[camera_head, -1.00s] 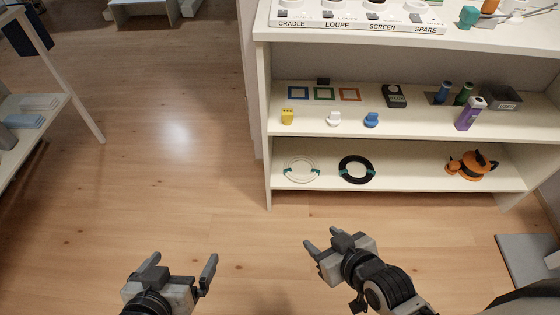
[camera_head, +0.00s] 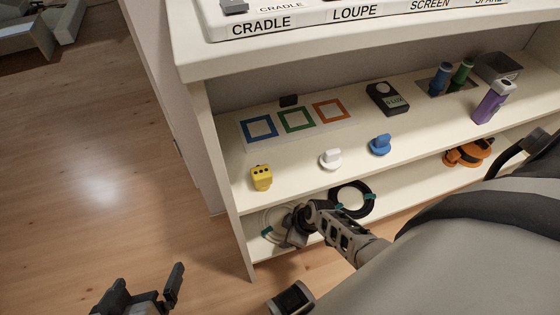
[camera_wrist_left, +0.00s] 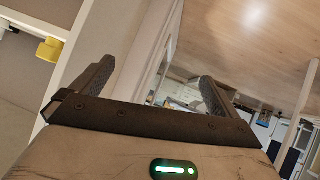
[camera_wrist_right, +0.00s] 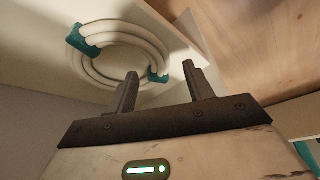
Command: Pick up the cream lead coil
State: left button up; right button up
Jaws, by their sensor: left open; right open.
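The cream lead coil (camera_head: 272,226) lies on the lower shelf at its left end, partly hidden behind my right gripper in the head view. In the right wrist view the coil (camera_wrist_right: 85,62) is a cream ring of several turns with two teal ties. My right gripper (camera_wrist_right: 164,76) is open there, its fingertips close to the coil's near side and one teal tie. Whether they touch it I cannot tell. In the head view my right gripper (camera_head: 292,226) is at the coil. My left gripper (camera_head: 150,283) is open and empty over the floor, left of the shelf unit.
A black coil (camera_head: 351,199) lies right of the cream one, close to my right arm. The upper shelf (camera_head: 222,130) above holds a yellow block (camera_head: 261,178), a white knob (camera_head: 330,159) and a blue knob (camera_head: 380,145).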

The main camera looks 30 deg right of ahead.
aim_at(282, 238)
jog(key=b+x, duration=0.2)
jog(key=x, duration=0.2)
jog(key=shift+d+f+b, duration=0.15)
jog(key=shift+b, duration=0.25)
jog(key=shift+w+f, duration=0.15)
jog(key=shift+f, duration=0.15)
pick_arm(q)
jog(key=shift+w+d+r+t+h, duration=0.15)
jog(key=shift+d+r+t+h, duration=0.15)
jog(key=shift+r+t, duration=0.25)
jog(key=shift+w+d+r+t+h, duration=0.1)
jog(key=shift+d+r+t+h, duration=0.2)
jog(key=shift+r, duration=0.3)
